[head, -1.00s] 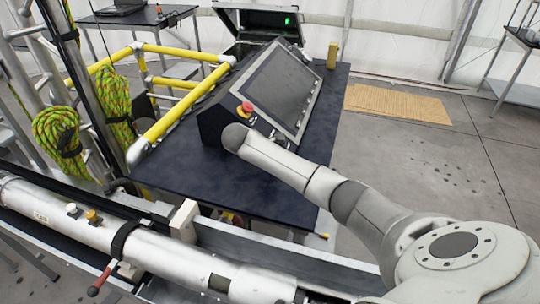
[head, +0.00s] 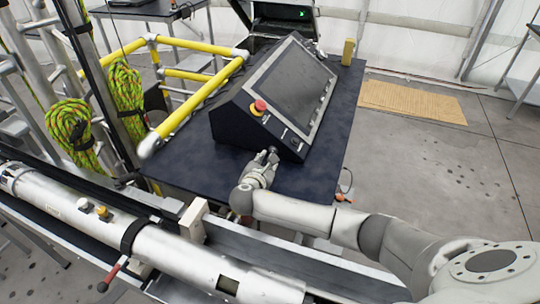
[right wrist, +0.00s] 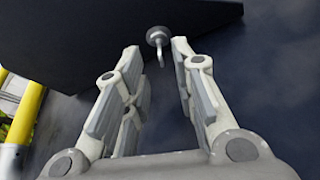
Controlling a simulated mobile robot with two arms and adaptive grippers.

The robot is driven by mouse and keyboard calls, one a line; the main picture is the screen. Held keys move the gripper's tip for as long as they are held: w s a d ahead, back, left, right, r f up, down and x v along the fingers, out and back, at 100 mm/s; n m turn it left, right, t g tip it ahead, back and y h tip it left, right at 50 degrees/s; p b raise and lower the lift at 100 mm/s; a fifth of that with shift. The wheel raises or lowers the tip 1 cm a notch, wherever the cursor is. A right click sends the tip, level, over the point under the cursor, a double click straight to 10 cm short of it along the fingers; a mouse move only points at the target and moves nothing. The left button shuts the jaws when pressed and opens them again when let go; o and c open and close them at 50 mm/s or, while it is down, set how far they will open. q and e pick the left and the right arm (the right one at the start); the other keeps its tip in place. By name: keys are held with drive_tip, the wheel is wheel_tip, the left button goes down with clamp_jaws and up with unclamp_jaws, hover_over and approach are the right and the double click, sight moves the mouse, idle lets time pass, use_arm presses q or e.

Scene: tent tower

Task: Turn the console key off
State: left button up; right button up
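The black console (head: 235,122) stands on the dark table, with a tilted screen (head: 292,85) and a red emergency button (head: 260,106) on its sloped front. In the right wrist view a small silver key (right wrist: 158,38), with a round head and a bent lower part, shows against the console's dark face (right wrist: 90,35). My right gripper (head: 268,158) is just in front of the console's lower front edge. In the right wrist view its two fingers (right wrist: 160,85) are apart, with the key just beyond the gap between them and nothing gripped. The key's turn position cannot be told. My left gripper is out of view.
Yellow rails (head: 195,105) border the table (head: 335,135) on the left, with coiled green ropes (head: 70,125) beyond. A large silver cylinder (head: 170,262) lies in front. An open case (head: 285,28) stands behind the console. The floor at right is open around a cardboard sheet (head: 412,102).

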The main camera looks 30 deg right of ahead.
drive_tip(key=shift+x, duration=2.55)
drive_tip(key=shift+c, duration=0.2)
clamp_jaws()
drive_tip(key=shift+p, duration=0.3)
